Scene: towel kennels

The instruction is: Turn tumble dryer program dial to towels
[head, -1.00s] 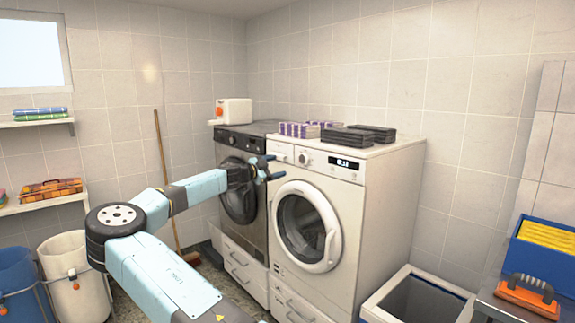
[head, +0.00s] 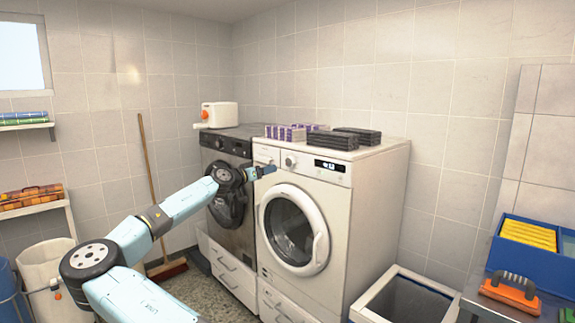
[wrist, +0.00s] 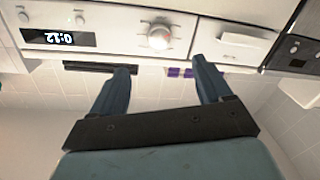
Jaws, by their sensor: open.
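A white front-loading machine (head: 345,205) with a round glass door stands in the middle of the head view. Its round program dial (head: 290,161) sits on the top panel, left of a lit display (head: 330,166). In the wrist view the dial (wrist: 158,37) is upper centre, beside an upside-down display reading about 0:12 (wrist: 58,37). My gripper (head: 266,171) is at the panel's left part in the head view. In the wrist view my gripper (wrist: 161,66) is open and empty, its fingertips apart and the dial beyond the gap between them, not touched. The dial's marks are unreadable.
A dark grey front-loader (head: 228,185) stands left of the white machine. Black stacks (head: 335,139), purple-white packs (head: 285,132) and a white canister (head: 219,115) are on top. An open bin (head: 400,300) stands right. A broom (head: 150,180) leans on the wall.

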